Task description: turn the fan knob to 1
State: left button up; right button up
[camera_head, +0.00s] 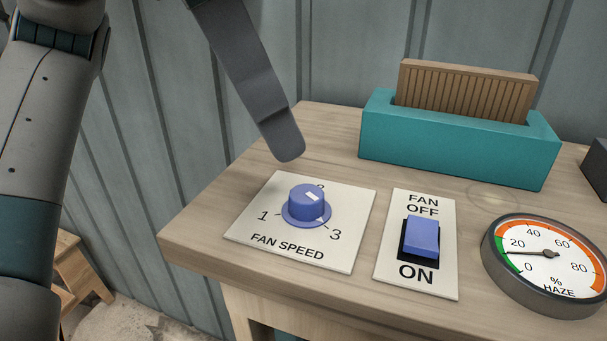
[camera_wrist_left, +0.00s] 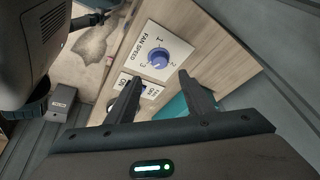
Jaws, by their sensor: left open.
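The blue fan knob (camera_head: 306,203) sits on a white FAN SPEED plate (camera_head: 258,229) marked 1, 2 and 3. My right gripper is not in view.
Right of the plate are a blue FAN OFF/ON switch (camera_head: 421,238) and a round haze gauge (camera_head: 548,264) with its needle near 20. A teal holder (camera_head: 455,148) with a brown ribbed block (camera_head: 465,92) stands behind. The wooden bench top (camera_head: 215,215) is bare left of the plate.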

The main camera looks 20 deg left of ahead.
aim_at(309, 193)
pick_arm(q)
jog(key=p+x, duration=0.1)
jog(key=x, duration=0.7)
jog(key=shift+w+d+f, duration=0.15)
jog(key=shift+f, duration=0.5)
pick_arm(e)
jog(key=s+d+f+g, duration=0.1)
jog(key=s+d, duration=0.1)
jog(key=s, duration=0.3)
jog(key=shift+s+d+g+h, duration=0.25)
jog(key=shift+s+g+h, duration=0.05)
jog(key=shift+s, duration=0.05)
pick_arm(q)
jog(key=c, duration=1)
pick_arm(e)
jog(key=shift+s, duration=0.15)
pick_arm(q)
jog(key=shift+c, duration=0.2)
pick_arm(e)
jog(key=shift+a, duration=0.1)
